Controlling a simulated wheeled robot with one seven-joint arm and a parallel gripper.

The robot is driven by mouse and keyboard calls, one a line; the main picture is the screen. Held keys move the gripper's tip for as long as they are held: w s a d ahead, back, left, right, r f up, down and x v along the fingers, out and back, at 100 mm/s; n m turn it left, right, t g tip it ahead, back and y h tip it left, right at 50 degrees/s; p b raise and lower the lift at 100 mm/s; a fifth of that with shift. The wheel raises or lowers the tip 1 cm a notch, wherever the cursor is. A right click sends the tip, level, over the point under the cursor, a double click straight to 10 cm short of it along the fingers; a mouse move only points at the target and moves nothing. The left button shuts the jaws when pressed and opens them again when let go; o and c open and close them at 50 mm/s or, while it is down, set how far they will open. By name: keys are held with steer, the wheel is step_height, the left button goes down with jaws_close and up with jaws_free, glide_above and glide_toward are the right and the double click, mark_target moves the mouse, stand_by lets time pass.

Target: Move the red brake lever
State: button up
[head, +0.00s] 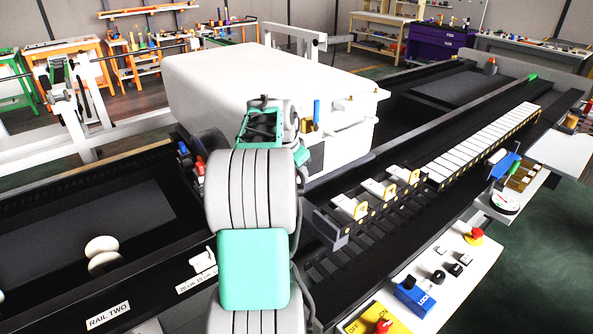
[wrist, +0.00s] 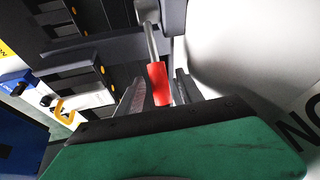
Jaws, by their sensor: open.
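The red brake lever shows in the wrist view as a grey metal rod with a red grip (wrist: 158,84) at its lower end. My gripper (wrist: 163,88) is open, with one finger to the left of the red grip and one to its right. The grip appears between the fingers; I cannot tell whether either finger touches it. In the head view my arm and the green wrist part stand in front of the white housing, and my fingertips and the lever's grip are hidden or cannot be made out there.
A large white housing (head: 220,85) stands on the dark rails behind my arm. White-topped blocks (head: 485,140) line the rail at right. A control panel (head: 457,262) with a red button (head: 474,237) and a blue lock part (head: 413,296) is at front right. Benches stand at the back.

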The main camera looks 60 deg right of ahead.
steer(key=shift+f, duration=0.1)
steer(key=shift+c, duration=0.3)
jaws_close()
stand_by(1.0)
